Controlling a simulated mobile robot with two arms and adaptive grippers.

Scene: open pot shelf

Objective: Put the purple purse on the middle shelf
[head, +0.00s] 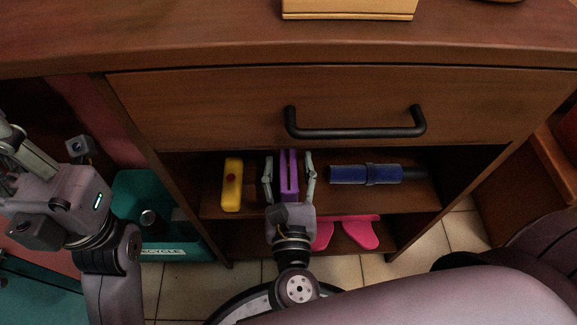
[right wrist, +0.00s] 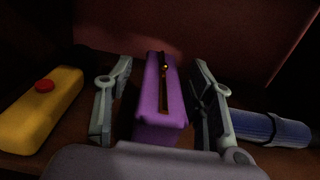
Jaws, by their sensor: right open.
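The purple purse (head: 289,172) stands upright on the middle shelf (head: 213,205) under the drawer. My right gripper (head: 289,170) reaches in from the front, with one finger on each side of the purse. In the right wrist view the purse (right wrist: 161,100) sits between the two open fingers of the right gripper (right wrist: 160,105), with a visible gap on each side. A gold zip runs along its top. My left gripper is at the left edge of the head view (head: 20,155); its fingers are hard to make out.
A yellow item with a red button (head: 231,188) lies left of the purse, and a blue cylinder (head: 365,174) lies right of it. Pink flat things (head: 357,232) lie on the lower shelf. A drawer with a black handle (head: 355,133) is above; a green recycle bin (head: 150,195) stands left.

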